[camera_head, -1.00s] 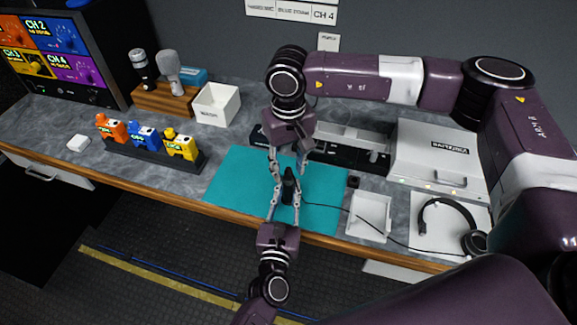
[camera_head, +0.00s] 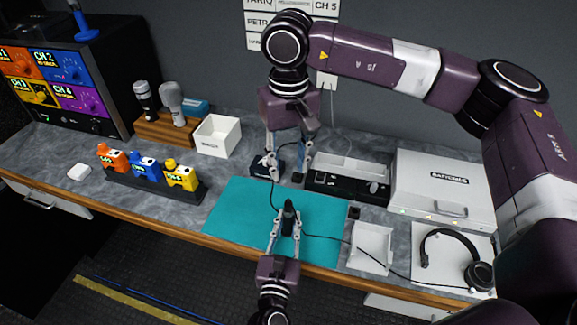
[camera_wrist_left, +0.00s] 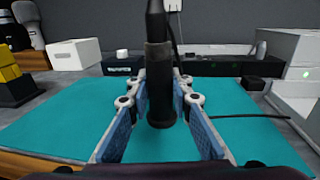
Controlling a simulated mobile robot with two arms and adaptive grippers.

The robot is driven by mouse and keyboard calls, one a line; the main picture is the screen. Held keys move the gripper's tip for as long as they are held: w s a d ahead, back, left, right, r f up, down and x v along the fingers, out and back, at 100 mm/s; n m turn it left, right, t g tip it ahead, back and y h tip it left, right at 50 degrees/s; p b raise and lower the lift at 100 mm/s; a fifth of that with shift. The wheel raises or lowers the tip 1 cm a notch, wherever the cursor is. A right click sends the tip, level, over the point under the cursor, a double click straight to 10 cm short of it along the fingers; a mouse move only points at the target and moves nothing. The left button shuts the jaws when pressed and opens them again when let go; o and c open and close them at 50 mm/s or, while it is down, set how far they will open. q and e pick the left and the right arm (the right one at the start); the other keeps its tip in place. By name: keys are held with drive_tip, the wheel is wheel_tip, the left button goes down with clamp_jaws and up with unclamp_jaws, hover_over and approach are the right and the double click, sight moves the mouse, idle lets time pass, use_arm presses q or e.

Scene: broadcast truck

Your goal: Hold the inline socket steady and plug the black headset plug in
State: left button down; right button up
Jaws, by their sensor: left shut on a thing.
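My left gripper (camera_head: 286,232) is shut on the black inline socket (camera_wrist_left: 160,90) and holds it upright over the teal mat (camera_head: 235,210). In the left wrist view its blue-padded fingers flank the socket. The slimmer black headset plug (camera_wrist_left: 156,28) stands in line on top of the socket, with no visible gap; how deep it sits cannot be told. The plug's top is cut off in that view. My right gripper (camera_head: 289,165) is open and empty, above and behind the plug, its fingers apart.
A white case (camera_head: 440,185) stands behind. Orange, blue and yellow packs (camera_head: 181,177) stand at the left. The mat around the socket is largely clear.

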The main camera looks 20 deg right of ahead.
use_arm(q)
drive_tip(key=c, duration=1.7)
unclamp_jaws()
drive_tip(key=shift+o, duration=0.2)
